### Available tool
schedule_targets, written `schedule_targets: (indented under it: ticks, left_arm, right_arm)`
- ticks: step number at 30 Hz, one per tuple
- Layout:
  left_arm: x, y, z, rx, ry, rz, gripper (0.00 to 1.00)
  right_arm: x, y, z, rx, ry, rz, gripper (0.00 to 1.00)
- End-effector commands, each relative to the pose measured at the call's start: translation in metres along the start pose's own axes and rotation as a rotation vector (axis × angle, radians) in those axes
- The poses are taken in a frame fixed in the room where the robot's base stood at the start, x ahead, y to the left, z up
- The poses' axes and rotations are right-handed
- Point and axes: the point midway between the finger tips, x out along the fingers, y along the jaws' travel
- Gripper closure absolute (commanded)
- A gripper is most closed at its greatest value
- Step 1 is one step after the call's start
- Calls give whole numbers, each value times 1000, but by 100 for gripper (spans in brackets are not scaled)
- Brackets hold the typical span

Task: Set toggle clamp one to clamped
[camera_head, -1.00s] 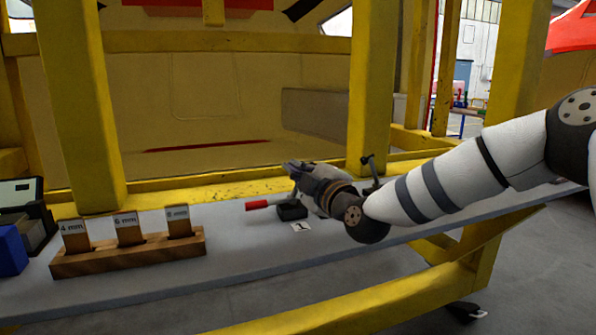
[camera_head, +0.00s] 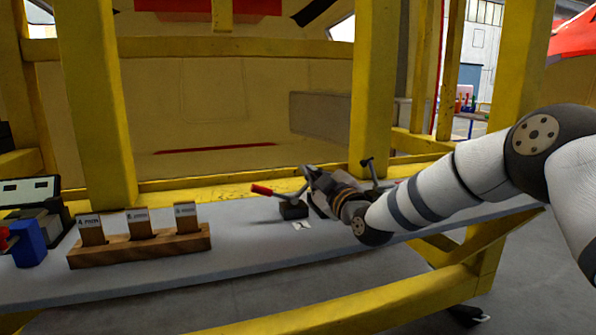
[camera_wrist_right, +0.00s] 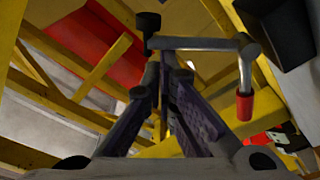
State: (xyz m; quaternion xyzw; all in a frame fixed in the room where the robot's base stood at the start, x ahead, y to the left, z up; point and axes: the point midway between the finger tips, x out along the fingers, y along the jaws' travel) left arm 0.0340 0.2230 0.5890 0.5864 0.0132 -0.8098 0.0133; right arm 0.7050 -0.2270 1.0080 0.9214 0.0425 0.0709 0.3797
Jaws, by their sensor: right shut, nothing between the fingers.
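Toggle clamp one, with a black base (camera_head: 293,210) and a red-tipped handle (camera_head: 262,189), stands on the grey shelf behind a label "1" (camera_head: 302,225). Its handle slants up toward the left. My right gripper (camera_head: 308,171) is shut and empty, at the clamp's upper right side. In the right wrist view, the shut fingers (camera_wrist_right: 163,76) point at a grey clamp bar (camera_wrist_right: 198,43). Its red grip (camera_wrist_right: 244,106) hangs at the right and a black-tipped spindle (camera_wrist_right: 149,22) is at the left. I cannot tell whether the fingers touch the bar. My left gripper is not in view.
A second clamp-like part (camera_head: 372,172) stands behind my right wrist. Yellow frame posts (camera_head: 378,90) rise behind the shelf (camera_head: 240,240).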

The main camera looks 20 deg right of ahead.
Motion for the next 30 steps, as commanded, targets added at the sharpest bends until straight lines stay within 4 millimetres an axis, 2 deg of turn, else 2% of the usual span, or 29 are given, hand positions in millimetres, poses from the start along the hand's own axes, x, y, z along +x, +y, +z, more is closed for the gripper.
schedule_targets:
  ticks: [15,30]
  left_arm:
    - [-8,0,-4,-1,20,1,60]
    - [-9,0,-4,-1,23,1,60]
  right_arm:
    - [-4,4,26,-5,2,0,100]
    - [-5,4,33,-4,1,0,100]
